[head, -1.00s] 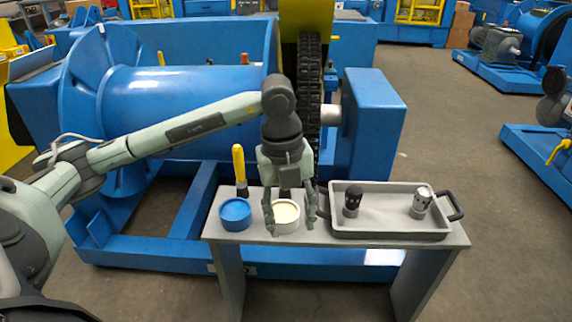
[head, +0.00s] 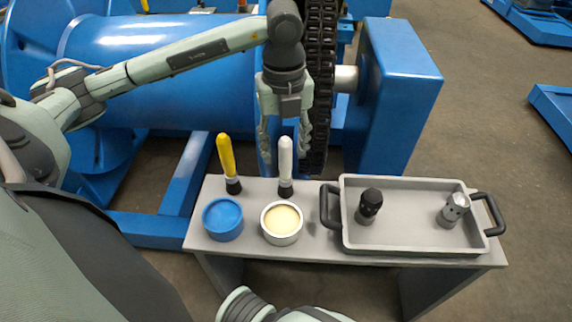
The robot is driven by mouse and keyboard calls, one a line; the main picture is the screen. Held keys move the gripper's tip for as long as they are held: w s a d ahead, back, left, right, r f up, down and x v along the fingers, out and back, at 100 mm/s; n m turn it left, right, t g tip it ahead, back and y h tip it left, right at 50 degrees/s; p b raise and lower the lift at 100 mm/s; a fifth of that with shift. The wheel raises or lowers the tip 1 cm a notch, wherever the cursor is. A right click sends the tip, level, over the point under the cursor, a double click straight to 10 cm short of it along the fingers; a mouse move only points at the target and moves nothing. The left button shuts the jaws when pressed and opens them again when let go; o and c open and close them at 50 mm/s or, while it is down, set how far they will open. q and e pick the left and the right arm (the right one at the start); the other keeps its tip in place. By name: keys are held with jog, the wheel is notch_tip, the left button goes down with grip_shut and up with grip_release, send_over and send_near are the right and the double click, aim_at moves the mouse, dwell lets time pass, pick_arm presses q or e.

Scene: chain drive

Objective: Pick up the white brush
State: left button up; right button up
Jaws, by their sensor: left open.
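The white brush (head: 285,160) stands upright on the grey table (head: 310,262), white handle up and dark bristles down, just behind a white tin (head: 282,224) with cream contents. My left gripper (head: 284,158) is open with its fingers pointing down. In the picture one finger shows on each side of the white handle. The gripper looks empty, and I cannot tell its exact depth relative to the brush. My right gripper is not in view.
A yellow-handled brush (head: 228,163) stands left of the white one, behind a blue tin (head: 223,219). A grey tray (head: 405,244) with dark handles holds two small cylindrical parts (head: 369,205) (head: 454,209) on the right. Blue machinery with a black chain stands behind the table.

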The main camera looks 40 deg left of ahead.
aim_at(286, 167)
pick_arm(q)
jog(key=f, duration=0.6)
jog(key=shift+w+f, duration=0.15)
jog(key=shift+w, duration=0.05)
jog(key=shift+c, duration=0.5)
grip_shut()
